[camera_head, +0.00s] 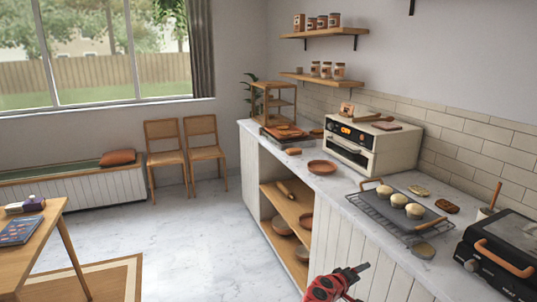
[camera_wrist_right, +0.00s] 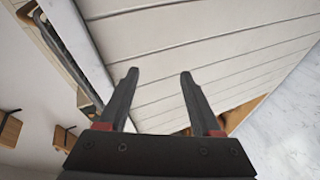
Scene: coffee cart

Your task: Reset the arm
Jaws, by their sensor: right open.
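My right gripper (camera_head: 350,277) is low at the bottom of the head view, in front of the white counter cabinet. In the right wrist view its two black fingers (camera_wrist_right: 158,85) are spread apart with nothing between them. The pale slatted cabinet front (camera_wrist_right: 220,50) fills the view behind the fingers, and I see no contact with it. My left gripper is not in view.
The counter (camera_head: 345,193) holds a white oven (camera_head: 373,145), a rack (camera_head: 368,207) with several buns, a terracotta plate (camera_head: 322,167) and a black grill (camera_head: 500,250). A wooden table (camera_head: 50,222) stands at left. The floor (camera_head: 180,245) between is clear.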

